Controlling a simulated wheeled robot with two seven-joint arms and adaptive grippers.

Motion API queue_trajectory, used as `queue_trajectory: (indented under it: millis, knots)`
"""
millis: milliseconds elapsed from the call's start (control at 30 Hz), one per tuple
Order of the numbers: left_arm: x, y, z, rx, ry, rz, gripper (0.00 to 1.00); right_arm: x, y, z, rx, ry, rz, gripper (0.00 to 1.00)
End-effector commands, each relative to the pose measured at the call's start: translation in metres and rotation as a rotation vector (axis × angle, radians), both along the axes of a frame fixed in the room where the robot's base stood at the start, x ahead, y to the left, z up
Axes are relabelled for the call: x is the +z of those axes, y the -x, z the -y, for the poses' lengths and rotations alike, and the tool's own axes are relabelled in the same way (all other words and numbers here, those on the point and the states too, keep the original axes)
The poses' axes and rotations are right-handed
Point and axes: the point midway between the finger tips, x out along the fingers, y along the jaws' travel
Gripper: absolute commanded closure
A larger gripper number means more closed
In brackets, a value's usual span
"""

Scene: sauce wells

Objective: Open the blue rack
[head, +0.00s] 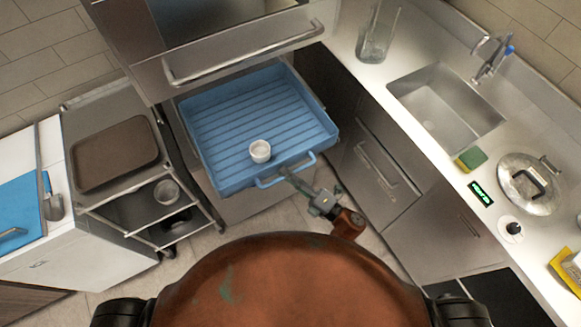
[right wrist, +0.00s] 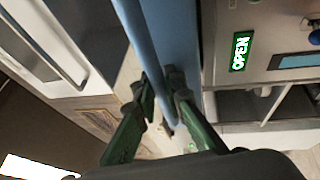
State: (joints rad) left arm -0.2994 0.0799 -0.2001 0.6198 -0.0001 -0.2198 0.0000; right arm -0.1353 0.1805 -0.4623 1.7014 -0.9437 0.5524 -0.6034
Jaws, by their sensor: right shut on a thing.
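The blue rack (head: 230,120) is a ribbed, shallow drawer that stands pulled out below the oven door, in the middle of the head view. A small white cup (head: 260,151) sits on it near its front. The rack's blue handle (head: 285,172) is a bar along its front edge; it also shows in the right wrist view (right wrist: 146,45). My right gripper (head: 290,176) is at the handle, with its fingers (right wrist: 163,108) on either side of the bar and shut on it. My left gripper is not in view.
A metal cart (head: 110,200) with a brown tray (head: 116,154) stands left of the rack. On the right, a counter (head: 420,140) holds a sink (head: 445,108), a sponge (head: 470,158) and a pot lid (head: 530,183). Some floor shows below the rack.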

Motion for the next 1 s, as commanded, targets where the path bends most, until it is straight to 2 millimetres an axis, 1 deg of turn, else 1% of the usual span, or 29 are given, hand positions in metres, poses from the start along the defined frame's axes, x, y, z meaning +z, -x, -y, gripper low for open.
queue_trajectory:
  millis: [367, 400, 500, 833, 933, 1000]
  knots:
    - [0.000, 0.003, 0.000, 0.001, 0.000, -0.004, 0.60, -0.001, 0.001, 0.001, -0.001, 0.002, -0.002, 1.00]
    - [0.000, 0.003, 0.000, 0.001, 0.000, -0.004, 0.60, -0.001, 0.001, 0.001, -0.001, 0.002, -0.002, 0.88]
    - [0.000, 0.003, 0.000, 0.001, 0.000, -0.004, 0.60, -0.001, 0.001, 0.001, -0.001, 0.001, -0.001, 0.81]
    - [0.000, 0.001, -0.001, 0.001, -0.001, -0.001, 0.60, -0.001, 0.003, 0.003, 0.000, 0.002, -0.001, 0.81]
    - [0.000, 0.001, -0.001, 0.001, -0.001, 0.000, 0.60, -0.003, 0.009, 0.012, -0.001, 0.001, -0.001, 0.81]
    - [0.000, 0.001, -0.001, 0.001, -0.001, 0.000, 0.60, -0.006, 0.017, 0.021, -0.001, 0.001, -0.004, 0.81]
